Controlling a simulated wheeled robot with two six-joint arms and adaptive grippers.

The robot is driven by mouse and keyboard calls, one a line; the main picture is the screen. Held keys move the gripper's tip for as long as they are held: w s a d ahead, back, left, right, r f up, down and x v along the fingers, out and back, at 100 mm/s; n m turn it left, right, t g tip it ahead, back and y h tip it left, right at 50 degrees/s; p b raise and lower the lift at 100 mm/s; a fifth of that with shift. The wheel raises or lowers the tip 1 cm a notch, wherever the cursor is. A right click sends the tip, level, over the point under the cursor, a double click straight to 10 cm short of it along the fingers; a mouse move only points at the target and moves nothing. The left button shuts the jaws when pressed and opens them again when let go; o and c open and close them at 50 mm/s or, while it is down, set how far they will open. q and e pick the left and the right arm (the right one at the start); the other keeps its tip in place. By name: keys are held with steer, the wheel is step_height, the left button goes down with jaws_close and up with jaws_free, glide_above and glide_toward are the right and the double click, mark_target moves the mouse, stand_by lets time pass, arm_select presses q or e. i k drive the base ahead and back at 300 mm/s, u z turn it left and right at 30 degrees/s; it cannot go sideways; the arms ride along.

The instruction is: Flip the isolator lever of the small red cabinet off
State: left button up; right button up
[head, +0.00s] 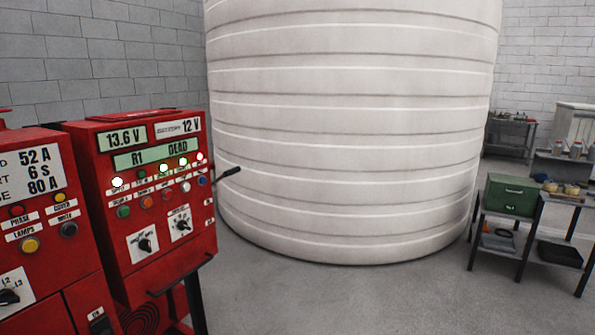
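A red cabinet (112,245) with displays reading 13.6 V and 12 V stands at the left on dark legs. It looks like the smaller of two red cabinets. A black-handled lever (229,172) sticks out from its right side and slants up to the right. The lever's pivot on the side wall is hidden from this angle. The front has lit lamps, coloured buttons and two black rotary switches (145,244). Neither of my grippers is in view, and nothing touches the lever.
Another red cabinet (40,250) stands at the far left, cut off by the picture edge. A large white ribbed tank (350,130) fills the middle behind. A dark bench (540,225) with a green box (510,194) stands right. The grey floor between is clear.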

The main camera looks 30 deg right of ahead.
mark_target(232, 171)
steer(key=z, duration=0.8)
steer(key=i, duration=0.25)
steer(key=z, duration=0.85)
steer(key=i, duration=1.85)
steer(key=u, duration=0.9)
